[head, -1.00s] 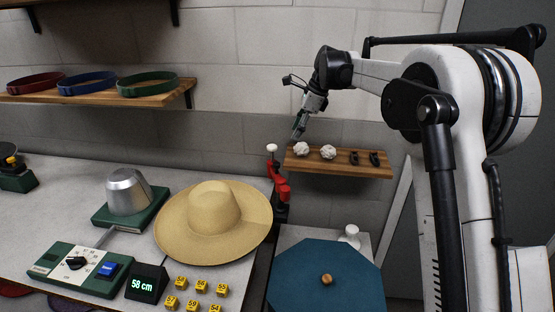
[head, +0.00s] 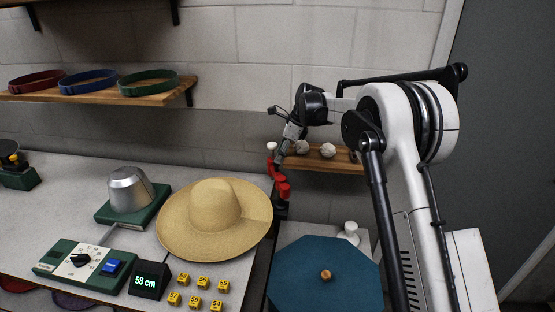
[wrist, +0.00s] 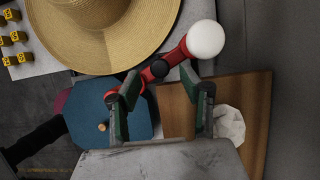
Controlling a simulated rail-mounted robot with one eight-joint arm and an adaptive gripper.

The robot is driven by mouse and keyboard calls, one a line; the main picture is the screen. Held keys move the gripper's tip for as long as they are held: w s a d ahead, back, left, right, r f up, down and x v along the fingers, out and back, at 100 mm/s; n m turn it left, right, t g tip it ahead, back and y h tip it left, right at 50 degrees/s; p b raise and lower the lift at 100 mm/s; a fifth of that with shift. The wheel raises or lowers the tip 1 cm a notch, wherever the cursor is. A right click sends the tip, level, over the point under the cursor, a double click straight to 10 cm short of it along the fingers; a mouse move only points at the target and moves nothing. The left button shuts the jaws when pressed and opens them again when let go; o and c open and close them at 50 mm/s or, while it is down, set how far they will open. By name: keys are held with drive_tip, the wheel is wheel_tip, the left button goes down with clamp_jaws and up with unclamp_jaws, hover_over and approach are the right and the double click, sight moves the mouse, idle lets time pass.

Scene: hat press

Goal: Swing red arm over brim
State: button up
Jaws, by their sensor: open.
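The red arm (head: 281,184) stands at the right edge of the bench beside the straw hat, with a white ball knob (head: 272,145) at its upper end. In the wrist view the red arm (wrist: 175,60) crosses beyond my fingertips, and its white knob (wrist: 206,39) is at the upper right. The straw hat (head: 215,218) lies on the bench with its wide brim (head: 178,232) flat, left of the red arm. My gripper (head: 279,160) is just right of the knob in the head view. My gripper (wrist: 160,92) is open and empty, its fingers pointing at the red arm.
A wooden shelf (head: 335,164) with white crumpled lumps is close behind my gripper. A teal octagonal top (head: 322,287) stands right of the bench. A metal block (head: 130,190), a dial panel (head: 82,262) and yellow numbered cubes (head: 196,291) occupy the bench.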

sight(278, 175)
drive_tip(key=shift+x, duration=1.55)
clamp_jaws()
